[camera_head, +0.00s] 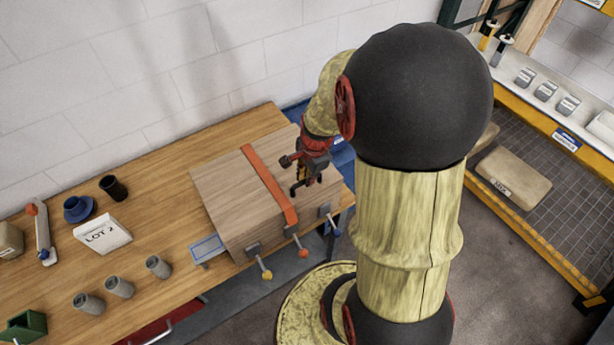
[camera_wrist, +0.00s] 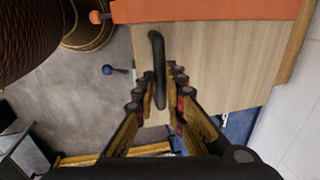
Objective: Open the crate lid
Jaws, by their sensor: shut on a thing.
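The wooden crate (camera_head: 225,190) stands on the workbench with its flat lid lying level on top. An orange strap (camera_head: 268,184) runs across the lid and also shows at the top of the wrist view (camera_wrist: 210,10). My gripper (camera_head: 302,180) is over the right part of the lid. In the wrist view my gripper (camera_wrist: 160,92) is shut on a dark bar handle (camera_wrist: 156,50) that stands on the lid. Along the front edge are levers with a yellow knob (camera_head: 266,274), an orange knob (camera_head: 303,253) and a blue knob (camera_head: 337,232). I cannot tell whether these are latched.
Left of the crate, the bench (camera_head: 165,190) holds grey cylinders (camera_head: 119,287), a "LOT 2" sign (camera_head: 102,234), a blue cup (camera_head: 77,208) and a dark cup (camera_head: 114,188). A blue-framed tray (camera_head: 207,248) touches the crate's left side. A white wall (camera_head: 130,70) stands behind.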

